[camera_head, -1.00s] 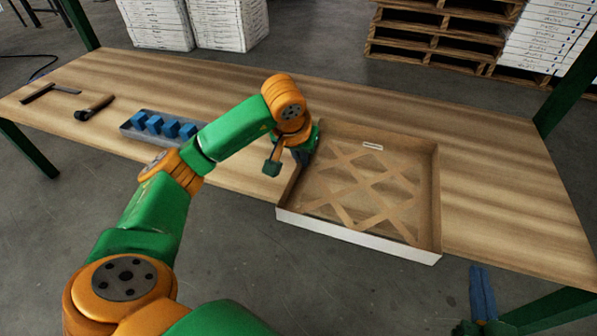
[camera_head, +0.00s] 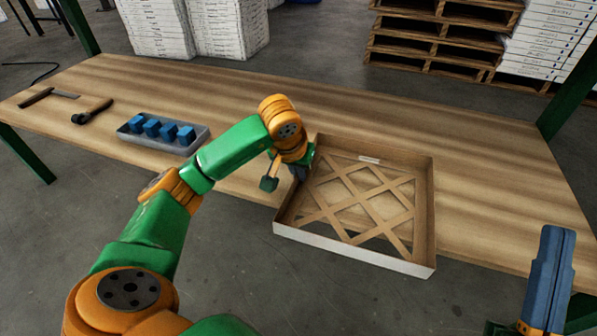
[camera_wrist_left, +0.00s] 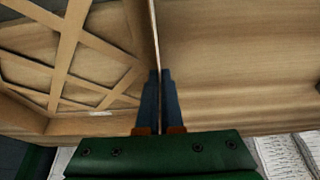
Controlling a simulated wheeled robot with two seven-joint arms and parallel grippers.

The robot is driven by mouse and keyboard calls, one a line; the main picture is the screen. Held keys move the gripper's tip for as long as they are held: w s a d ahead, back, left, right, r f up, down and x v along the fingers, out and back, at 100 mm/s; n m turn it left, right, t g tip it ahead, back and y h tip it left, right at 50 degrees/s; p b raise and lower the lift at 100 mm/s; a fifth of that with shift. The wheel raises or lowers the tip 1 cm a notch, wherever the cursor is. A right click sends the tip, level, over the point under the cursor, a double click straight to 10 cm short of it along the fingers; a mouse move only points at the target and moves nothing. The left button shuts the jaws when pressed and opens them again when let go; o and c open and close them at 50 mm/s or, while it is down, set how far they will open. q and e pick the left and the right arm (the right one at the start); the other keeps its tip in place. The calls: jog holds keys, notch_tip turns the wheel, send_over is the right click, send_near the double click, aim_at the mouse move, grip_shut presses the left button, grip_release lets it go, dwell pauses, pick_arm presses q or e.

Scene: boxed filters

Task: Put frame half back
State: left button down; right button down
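The frame half (camera_head: 429,215) is a shallow, square cardboard tray with a white outer front side and a diagonal lattice. It is at the front middle of the table in the head view, its near side past the table's front edge in the picture. My left gripper (camera_head: 301,170) is at its left wall. In the left wrist view my left gripper (camera_wrist_left: 161,72) has its fingers close together, with the thin wall of the frame half (camera_wrist_left: 60,45) between them. My right gripper (camera_head: 556,240) is apart from it at the lower right, fingers upward; its opening is unclear.
A grey tray (camera_head: 196,146) with several blue blocks (camera_head: 169,131) is on the wooden table (camera_head: 500,190), left of my left arm. A hammer-like tool (camera_head: 92,111) and another tool (camera_head: 48,96) lie farther left. Table space behind and right of the frame half is clear.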

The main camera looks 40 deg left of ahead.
pick_arm(q)
jog(key=shift+f, duration=0.15)
pick_arm(e)
jog(key=shift+s+r, duration=0.25)
jog(key=shift+s+r+t, duration=0.1)
jog(key=shift+s+t, duration=0.05)
jog(key=shift+t, duration=0.15)
pick_arm(q)
jog(key=c, duration=1.1)
grip_release()
pick_arm(e)
jog(key=shift+r+y, duration=0.1)
jog(key=shift+y, duration=0.3)
